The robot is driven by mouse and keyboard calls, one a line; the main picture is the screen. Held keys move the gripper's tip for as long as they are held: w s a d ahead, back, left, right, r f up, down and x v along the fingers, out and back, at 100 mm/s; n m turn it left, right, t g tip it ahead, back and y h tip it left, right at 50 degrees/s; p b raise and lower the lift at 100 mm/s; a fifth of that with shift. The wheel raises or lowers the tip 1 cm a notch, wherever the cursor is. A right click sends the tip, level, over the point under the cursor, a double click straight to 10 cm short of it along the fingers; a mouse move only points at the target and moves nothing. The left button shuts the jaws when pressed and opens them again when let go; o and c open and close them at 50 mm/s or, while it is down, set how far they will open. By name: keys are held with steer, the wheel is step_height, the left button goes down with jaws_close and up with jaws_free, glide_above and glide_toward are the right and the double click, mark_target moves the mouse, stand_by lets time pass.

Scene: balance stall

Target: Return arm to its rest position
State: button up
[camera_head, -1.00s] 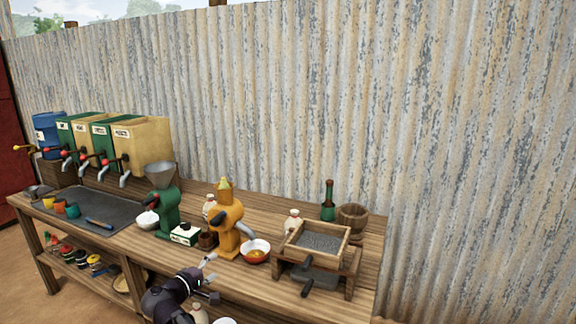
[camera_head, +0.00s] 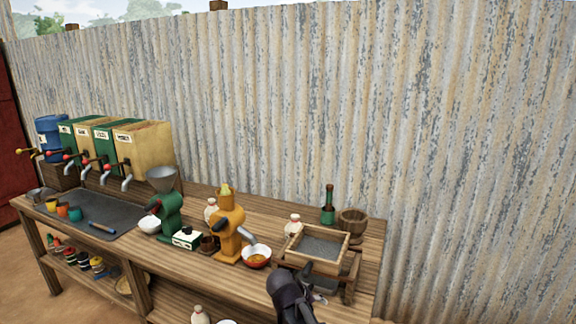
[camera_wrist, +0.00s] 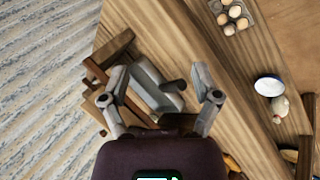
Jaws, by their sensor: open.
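My gripper (camera_head: 316,297) is low at the front edge of the wooden bench (camera_head: 190,262), in front of the sieve box (camera_head: 320,246). My dark arm comes up from the bottom of the head view. In the wrist view my gripper (camera_wrist: 158,84) has its two grey fingers spread wide apart, with nothing held between them. A grey metal piece and dark wooden bars show beyond the fingers, below the camera; I cannot tell whether the fingers touch them.
An orange grinder (camera_head: 226,236), a red-rimmed bowl (camera_head: 257,257) and a green grinder (camera_head: 168,215) stand left of the sieve box. A wooden mortar (camera_head: 352,222) is behind it. Eggs (camera_wrist: 234,12) show in the wrist view. A corrugated wall (camera_head: 450,150) closes the back.

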steer(key=s+d+m+g+y+p, duration=0.2)
steer(key=s+d+y, duration=0.4)
steer(key=s+d, duration=0.3)
steer(key=shift+s+d+f+m+g, duration=0.2)
steer(key=shift+s+f+m+g, duration=0.3)
steer(key=shift+m+g, duration=0.55)
steer(key=shift+s+r, duration=0.1)
